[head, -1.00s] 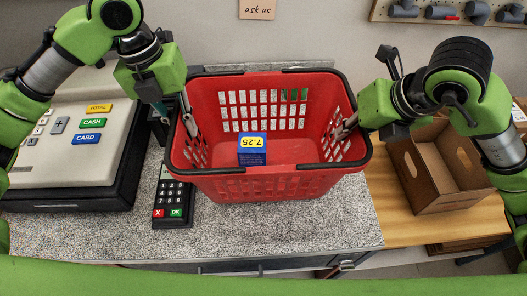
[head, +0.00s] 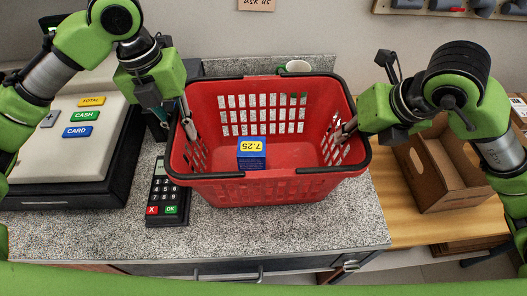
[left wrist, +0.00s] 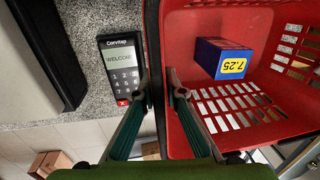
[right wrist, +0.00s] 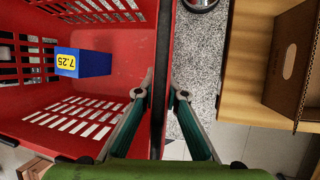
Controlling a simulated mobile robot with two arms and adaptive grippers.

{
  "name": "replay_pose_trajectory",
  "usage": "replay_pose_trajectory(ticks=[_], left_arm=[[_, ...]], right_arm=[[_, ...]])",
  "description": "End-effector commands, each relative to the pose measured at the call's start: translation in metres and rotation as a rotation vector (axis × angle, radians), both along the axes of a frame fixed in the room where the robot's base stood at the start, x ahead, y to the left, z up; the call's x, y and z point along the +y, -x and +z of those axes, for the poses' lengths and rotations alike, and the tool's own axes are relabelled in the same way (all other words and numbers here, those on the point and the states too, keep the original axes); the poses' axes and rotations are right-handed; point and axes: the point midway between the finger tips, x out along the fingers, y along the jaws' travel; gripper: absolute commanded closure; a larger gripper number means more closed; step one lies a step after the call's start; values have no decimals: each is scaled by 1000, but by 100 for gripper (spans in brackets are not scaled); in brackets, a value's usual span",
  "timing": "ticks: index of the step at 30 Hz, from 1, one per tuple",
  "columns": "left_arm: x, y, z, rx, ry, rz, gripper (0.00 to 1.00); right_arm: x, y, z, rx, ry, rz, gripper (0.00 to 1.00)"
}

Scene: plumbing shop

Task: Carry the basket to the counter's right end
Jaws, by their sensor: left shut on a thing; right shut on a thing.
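The red basket (head: 270,188) with a black rim is above the grey speckled counter (head: 290,228); I cannot tell whether it touches it. A blue box (head: 251,160) with a yellow 7.25 label lies inside it. My left gripper (head: 186,118) is shut on the basket's left wall; the left wrist view shows its fingers (left wrist: 160,92) on both sides of the wall. My right gripper (head: 345,130) is shut on the right wall; the right wrist view shows its fingers (right wrist: 160,88) astride that wall (right wrist: 162,60).
A card terminal (head: 167,195) lies left of the basket. A cash register (head: 70,150) stands at the far left. A mug (head: 297,66) is behind the basket. A cardboard box (head: 435,170) stands on the wooden surface (head: 395,215) at right. Speckled counter shows in front of the basket.

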Motion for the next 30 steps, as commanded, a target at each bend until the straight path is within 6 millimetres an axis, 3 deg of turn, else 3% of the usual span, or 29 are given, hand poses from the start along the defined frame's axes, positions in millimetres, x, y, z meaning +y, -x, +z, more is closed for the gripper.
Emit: replay_pose_trajectory(ticks=[5,6,7,8,19,23,30], left_arm=[[-5,0,-14,-2,10,-4,100],[-4,0,-11,-1,9,-4,81],[-4,0,-10,0,8,-5,74],[-4,0,-10,0,8,-4,72],[-1,0,-7,-2,4,-1,72],[1,-1,8,-3,4,-1,72],[8,0,59,-6,3,0,72]], right_arm=[[6,1,-12,-6,-15,14,100],[6,1,-9,-4,-14,14,84],[6,1,-9,-3,-13,13,76],[5,1,-9,-3,-12,13,72],[2,0,-9,-2,-6,4,72],[2,0,-9,-2,-5,3,72],[1,0,-10,-2,-4,2,72]])
